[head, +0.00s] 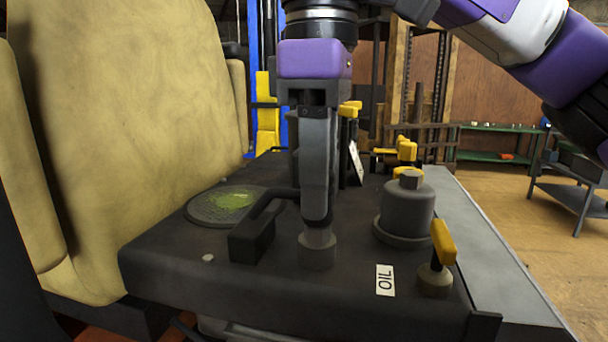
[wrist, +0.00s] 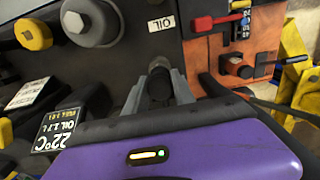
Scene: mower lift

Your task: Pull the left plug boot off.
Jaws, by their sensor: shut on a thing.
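My gripper (head: 317,222) points straight down at the front of the dark engine deck (head: 345,285). Its fingers are shut on a short dark round piece, which I take to be the left plug boot (head: 317,252). The boot is upright, at deck level. In the wrist view the boot (wrist: 160,85) shows between the two grey fingertips (wrist: 159,92). The fingers hide its upper part. I cannot tell whether its base still touches what is under it.
A black angled block with a bar (head: 252,238) stands close left of the gripper. A large grey cap (head: 405,210) and a yellow-handled knob (head: 442,243) stand to the right, near the OIL label (head: 385,280). A tan seat (head: 130,130) rises at the left.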

